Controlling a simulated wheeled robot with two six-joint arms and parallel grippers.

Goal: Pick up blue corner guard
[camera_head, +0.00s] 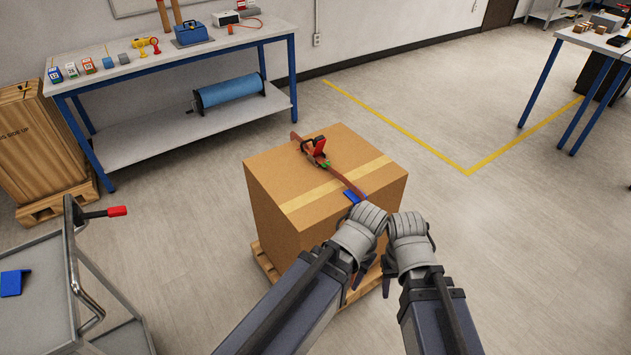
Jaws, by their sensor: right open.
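A blue corner guard (353,196) lies at the near right edge of the cardboard box's top, at the end of a red-brown strap (345,180). A second blue corner guard (14,282) lies on the grey cart at the left. My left gripper (358,274) hangs at the near right side of the box, just below the first guard. Its fingers are mostly hidden behind its wrist. My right gripper (391,276) points down just right of it, beside the box. It is open, and I see nothing in it.
The cardboard box (268,205) stands on a wooden pallet (265,262). A red and black strap tool (317,150) sits on top. The grey cart (88,270) is at the left, with a red-handled tool (105,213). A workbench (180,55) stands behind.

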